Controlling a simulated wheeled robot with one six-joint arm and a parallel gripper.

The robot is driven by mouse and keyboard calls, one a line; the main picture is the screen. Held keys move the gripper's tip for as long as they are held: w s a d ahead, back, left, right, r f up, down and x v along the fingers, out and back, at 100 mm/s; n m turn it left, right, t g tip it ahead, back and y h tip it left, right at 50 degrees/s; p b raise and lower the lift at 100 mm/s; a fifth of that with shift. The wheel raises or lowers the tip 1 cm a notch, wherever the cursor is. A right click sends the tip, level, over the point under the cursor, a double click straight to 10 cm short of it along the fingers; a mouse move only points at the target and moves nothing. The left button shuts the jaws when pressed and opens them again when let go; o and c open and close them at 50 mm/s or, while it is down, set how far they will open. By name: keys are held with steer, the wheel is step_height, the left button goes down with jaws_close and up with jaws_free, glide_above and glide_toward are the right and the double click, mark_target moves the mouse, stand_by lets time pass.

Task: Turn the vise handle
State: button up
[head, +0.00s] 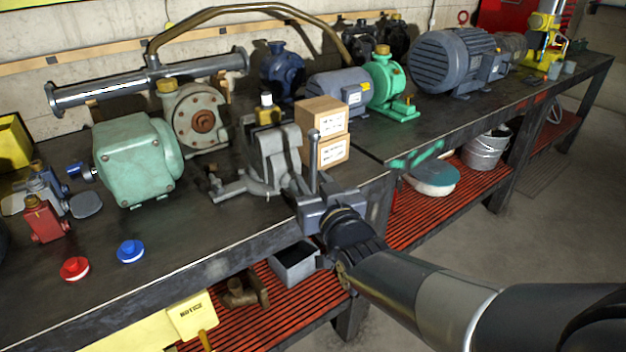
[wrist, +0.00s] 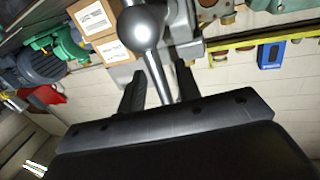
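The grey vise (head: 275,155) stands on the workbench near its front edge. Its handle (head: 313,160) is a thin, nearly upright rod with a ball at the top. My gripper (head: 312,205) is at the front of the vise, around the lower part of the handle. In the wrist view the handle's ball (wrist: 143,27) is large and close, and its rod runs down between the two dark fingers of my gripper (wrist: 160,88). The fingers look apart, with gaps beside the rod. The rod's lower end is hidden behind the gripper body.
Two stacked cardboard boxes (head: 322,135) stand right behind the vise. A mint-green motor (head: 137,160) is to its left, with a red button (head: 74,268) and a blue button (head: 130,250) in front. A grey bin (head: 295,264) sits on the red lower shelf.

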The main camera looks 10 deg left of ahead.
steer(key=shift+w+a, duration=0.2)
steer(key=shift+w, duration=0.05)
steer(key=shift+c, duration=0.2)
jaws_close()
stand_by(0.3)
